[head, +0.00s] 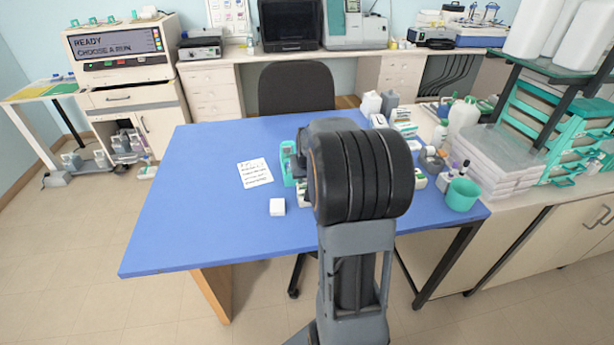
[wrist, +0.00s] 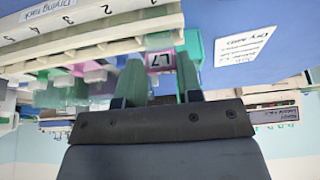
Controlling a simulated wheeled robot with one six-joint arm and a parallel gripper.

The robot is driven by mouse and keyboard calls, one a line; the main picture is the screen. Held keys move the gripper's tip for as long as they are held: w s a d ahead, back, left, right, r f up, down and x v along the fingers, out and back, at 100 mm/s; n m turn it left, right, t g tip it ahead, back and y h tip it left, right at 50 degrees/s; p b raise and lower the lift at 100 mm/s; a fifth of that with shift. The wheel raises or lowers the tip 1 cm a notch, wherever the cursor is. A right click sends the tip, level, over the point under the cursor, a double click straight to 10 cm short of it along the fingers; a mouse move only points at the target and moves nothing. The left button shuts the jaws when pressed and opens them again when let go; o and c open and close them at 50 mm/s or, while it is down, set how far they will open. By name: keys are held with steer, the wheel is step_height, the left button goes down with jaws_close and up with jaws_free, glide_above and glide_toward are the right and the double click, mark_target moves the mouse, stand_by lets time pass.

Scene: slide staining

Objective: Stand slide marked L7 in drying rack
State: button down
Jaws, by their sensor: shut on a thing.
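In the wrist view, which looks upside down, my gripper (wrist: 160,75) is shut on the slide marked L7 (wrist: 164,59). The slide shows a pink end with a dark "L7" between the two green fingers. The drying rack (wrist: 85,32) is a pale, slotted block at the upper left of the wrist view, with a "Drying rack" label and numbers along it. The held slide appears beside the rack; I cannot tell whether they touch. In the head view my arm hides the gripper, the slide and most of the rack.
A written card (head: 255,173) and a small white block (head: 277,207) lie on the blue table (head: 200,215). A teal holder (head: 288,165) stands beside my arm. Bottles and a teal cup (head: 462,195) crowd the right side. The table's left part is clear.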

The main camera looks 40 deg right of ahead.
steer(key=c, duration=0.7)
jaws_free()
steer(key=shift+r, duration=0.1)
steer(key=v, duration=1.3)
steer(key=shift+r, duration=0.35)
steer(key=shift+s, duration=0.1)
steer(key=s+a+f+n, duration=0.1)
steer(key=s+a+f, duration=0.2)
steer(key=a, duration=0.3)
steer(key=s+a+f+n+y, duration=0.1)
steer(key=s+a+f+n, duration=0.1)
steer(key=a, duration=0.5)
steer(key=s+a+f+n+y, duration=0.1)
steer(key=s+a+f+n, duration=0.1)
steer(key=s+a, duration=0.4)
steer(key=shift+s+a+f+g, duration=0.3)
steer(key=shift+a+f, duration=0.25)
steer(key=shift+f, duration=0.35)
